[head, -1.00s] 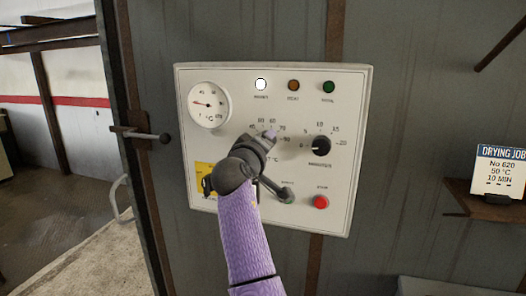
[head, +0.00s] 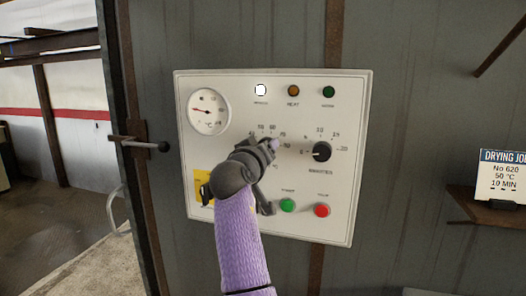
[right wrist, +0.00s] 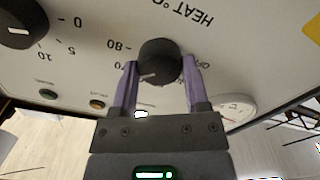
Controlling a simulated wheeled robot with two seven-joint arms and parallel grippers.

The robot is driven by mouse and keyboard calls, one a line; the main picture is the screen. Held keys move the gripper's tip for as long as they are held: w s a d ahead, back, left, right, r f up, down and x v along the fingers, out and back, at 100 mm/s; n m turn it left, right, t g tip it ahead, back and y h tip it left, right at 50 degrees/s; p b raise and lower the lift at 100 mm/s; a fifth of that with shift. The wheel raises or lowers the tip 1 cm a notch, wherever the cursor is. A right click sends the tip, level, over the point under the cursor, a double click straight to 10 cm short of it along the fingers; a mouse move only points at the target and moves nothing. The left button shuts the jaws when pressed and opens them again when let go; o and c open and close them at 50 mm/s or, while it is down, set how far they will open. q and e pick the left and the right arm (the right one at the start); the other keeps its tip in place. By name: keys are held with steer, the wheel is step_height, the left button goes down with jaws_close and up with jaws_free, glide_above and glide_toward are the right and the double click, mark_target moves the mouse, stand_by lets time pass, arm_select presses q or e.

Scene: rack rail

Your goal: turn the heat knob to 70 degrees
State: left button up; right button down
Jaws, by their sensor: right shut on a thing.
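The heat knob (right wrist: 160,48) is a dark round knob on the white control panel (head: 337,225), under the printed words HEAT °C in the right wrist view. My right gripper (right wrist: 159,64) has its two purple fingers on either side of the knob, shut on it. The knob's pale pointer mark shows at its lower left, on the side of the 70 label, which a finger partly covers; the exact reading is unclear. In the head view my right gripper (head: 271,144) hides the knob and part of its scale. My left gripper is out of view.
A minutes knob (head: 321,151) sits right of the heat scale. A green button (head: 288,205) and red button (head: 322,210) lie below. A round gauge (head: 209,111) and three lamps are above.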

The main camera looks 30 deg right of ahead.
steer(key=shift+f, duration=0.1)
steer(key=shift+c, duration=0.4)
jaws_free()
steer(key=v, duration=1)
steer(key=shift+b, duration=0.4)
steer(key=shift+d, duration=0.1)
